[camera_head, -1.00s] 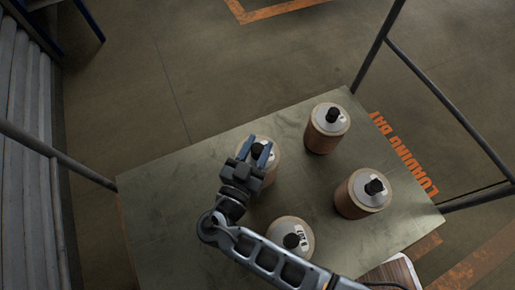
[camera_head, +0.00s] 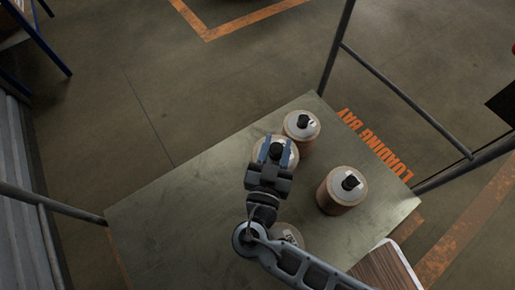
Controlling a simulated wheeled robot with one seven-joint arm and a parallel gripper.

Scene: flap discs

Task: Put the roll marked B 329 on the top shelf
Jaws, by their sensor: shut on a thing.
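Several brown rolls with pale tops and black knobs are on a grey board. My gripper (camera_head: 276,156) is shut on one roll (camera_head: 262,147), which is upright and partly hidden under the fingers. It looks close to the roll at the back (camera_head: 301,128); I cannot tell whether they touch, or how high the held roll is. Another roll (camera_head: 341,192) stands to the right. One more roll (camera_head: 289,236) is mostly hidden behind my arm. The labels are too small to read, so I cannot tell which is B 329. I cannot make out a top shelf.
The grey board (camera_head: 172,222) is bare on its left side. Grey metal posts and rails (camera_head: 335,50) stand around it. A wooden-topped thing with a white edge (camera_head: 388,268) is at lower right. A blue-legged frame (camera_head: 50,40) stands at upper left on the floor.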

